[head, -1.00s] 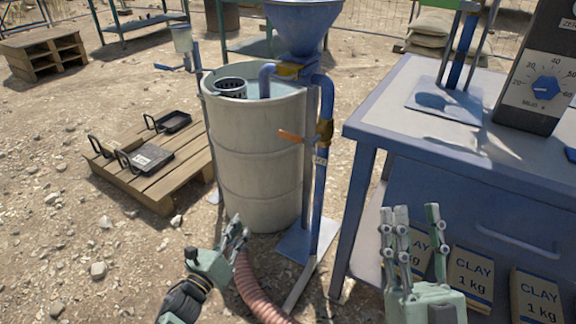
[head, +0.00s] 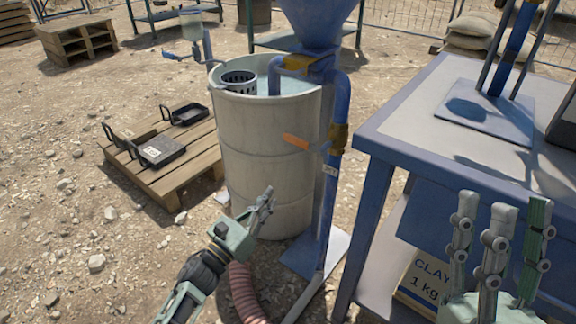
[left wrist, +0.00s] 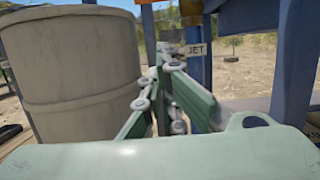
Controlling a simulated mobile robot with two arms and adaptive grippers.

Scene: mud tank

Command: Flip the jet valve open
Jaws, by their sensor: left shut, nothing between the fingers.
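The jet valve is a brass body (head: 338,139) on the blue vertical pipe, with an orange lever handle (head: 296,141) that sticks out to the left, about level. A small JET tag (head: 330,171) hangs under it, and the tag (left wrist: 197,50) also shows in the left wrist view. My left gripper (head: 268,196) is shut and empty, in front of the barrel, below and left of the lever and apart from it. In the left wrist view its fingers (left wrist: 165,70) point toward the pipe. My right gripper (head: 500,215) is at the lower right by the table, empty, with its fingers apart.
A pale barrel (head: 262,150) of liquid stands behind the lever, under a blue hopper (head: 318,22). A blue table (head: 440,120) is close on the right, with a clay bag (head: 425,280) below. A pink hose (head: 243,290) lies in front. A pallet (head: 175,175) is at left.

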